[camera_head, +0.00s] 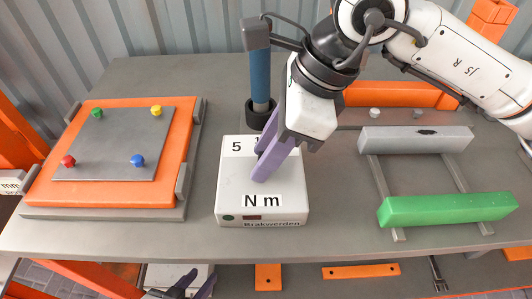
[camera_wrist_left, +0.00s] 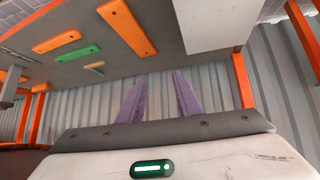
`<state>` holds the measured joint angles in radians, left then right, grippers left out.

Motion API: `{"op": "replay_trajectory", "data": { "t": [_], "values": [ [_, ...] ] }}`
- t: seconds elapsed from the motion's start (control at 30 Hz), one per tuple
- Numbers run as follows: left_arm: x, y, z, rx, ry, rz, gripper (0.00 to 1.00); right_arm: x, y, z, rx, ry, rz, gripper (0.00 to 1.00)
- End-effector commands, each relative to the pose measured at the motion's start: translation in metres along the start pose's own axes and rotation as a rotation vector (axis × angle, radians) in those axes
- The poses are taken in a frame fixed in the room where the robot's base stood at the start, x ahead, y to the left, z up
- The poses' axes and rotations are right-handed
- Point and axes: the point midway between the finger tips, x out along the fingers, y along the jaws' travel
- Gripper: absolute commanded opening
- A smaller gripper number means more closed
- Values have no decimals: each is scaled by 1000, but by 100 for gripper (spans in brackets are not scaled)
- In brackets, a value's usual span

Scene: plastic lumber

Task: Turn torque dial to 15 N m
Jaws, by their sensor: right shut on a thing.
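A white torque box (camera_head: 232,190) stands on the grey table, marked "5", part of a "1", "N m" and "Brakwerden". My right gripper (camera_head: 263,164) reaches down over the middle of its top face, with purple fingers shut on the torque dial. The fingers hide the dial, and its pointer and the rest of the scale cannot be read. My left gripper (camera_head: 194,285) is low at the front, below the table edge. In the left wrist view its two purple fingers (camera_wrist_left: 160,98) are apart with nothing between them.
A blue-handled tool (camera_head: 260,75) stands upright behind the box. An orange board (camera_head: 110,108) with coloured knobs lies left. A grey bar (camera_head: 415,139) and a green bar (camera_head: 447,208) lie right. Orange pieces (camera_head: 362,271) lie below the table's front edge.

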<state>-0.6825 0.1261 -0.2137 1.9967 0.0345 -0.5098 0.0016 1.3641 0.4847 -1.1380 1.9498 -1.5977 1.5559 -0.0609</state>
Motion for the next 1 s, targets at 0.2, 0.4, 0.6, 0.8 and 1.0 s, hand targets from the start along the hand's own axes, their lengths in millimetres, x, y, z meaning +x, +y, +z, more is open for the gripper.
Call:
{"op": "replay_trajectory", "data": {
  "t": [0.2,0.4,0.6,0.8,1.0],
  "values": [
    [16,1,14,-7,9,7,31,4,1,-2,144,-2,-66,9],
    [26,0,31,-11,5,14,31,4,2,-1,303,-3,-133,9],
    [36,-1,42,-10,4,17,31,3,3,0,448,-3,-193,9],
    [41,-3,42,-15,19,19,31,2,4,1,561,-3,-238,9],
    [42,-2,42,-25,32,21,31,1,5,2,628,-3,-263,9]
  ]
}}
